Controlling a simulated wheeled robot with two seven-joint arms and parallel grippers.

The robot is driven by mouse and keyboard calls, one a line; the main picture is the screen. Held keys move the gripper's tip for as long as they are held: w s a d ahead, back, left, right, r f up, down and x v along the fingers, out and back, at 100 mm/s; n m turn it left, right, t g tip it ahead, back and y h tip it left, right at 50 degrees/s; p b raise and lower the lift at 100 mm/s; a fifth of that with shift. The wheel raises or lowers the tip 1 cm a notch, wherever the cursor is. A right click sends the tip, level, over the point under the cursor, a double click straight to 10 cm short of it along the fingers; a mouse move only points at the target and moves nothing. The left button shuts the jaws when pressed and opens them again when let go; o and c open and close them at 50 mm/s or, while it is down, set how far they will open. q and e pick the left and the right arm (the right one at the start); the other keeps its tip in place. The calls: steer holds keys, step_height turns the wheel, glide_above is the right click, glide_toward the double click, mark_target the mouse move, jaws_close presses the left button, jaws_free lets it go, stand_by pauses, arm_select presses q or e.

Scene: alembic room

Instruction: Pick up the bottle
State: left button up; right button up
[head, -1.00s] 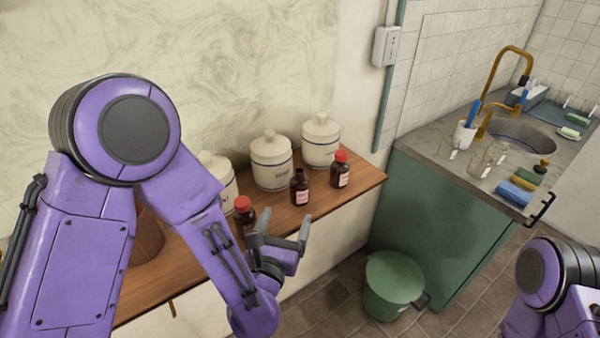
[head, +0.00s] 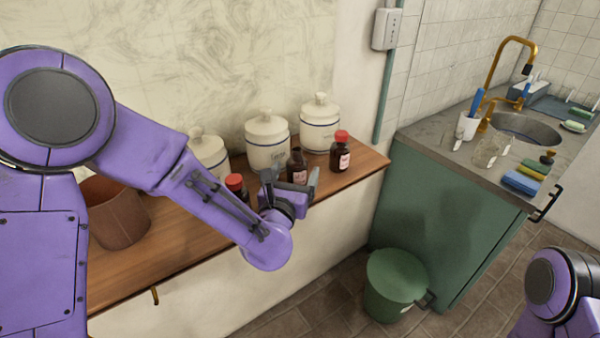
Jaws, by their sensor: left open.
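Three small brown bottles stand on the wooden shelf. The middle bottle (head: 296,161) shows a dark top with no red cap, and its lower part is hidden by my gripper. The right bottle (head: 340,155) has a red cap and a pale label. The left bottle (head: 235,184) has a red cap and is partly hidden by my left arm. My left gripper (head: 291,180) is open in front of the middle bottle, its fingers to either side of it in the picture. I cannot tell whether they touch it. My right gripper is out of view.
Several white lidded jars (head: 267,143) stand behind the bottles. A brown pot (head: 117,214) is on the shelf (head: 185,241) at left. A green bin (head: 394,284) stands on the floor before the green cabinet (head: 450,215), whose counter holds glasses and sponges.

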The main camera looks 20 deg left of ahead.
arm_select(q)
steer(key=shift+w+a+f, duration=0.15)
steer(key=shift+w+a, duration=0.1)
steer(key=shift+w, duration=0.6)
steer(key=shift+s+d, duration=0.1)
steer(key=shift+s, duration=0.05)
steer(key=c, duration=1.2)
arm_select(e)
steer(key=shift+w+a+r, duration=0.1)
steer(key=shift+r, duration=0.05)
arm_select(q)
steer(key=shift+c, duration=0.2)
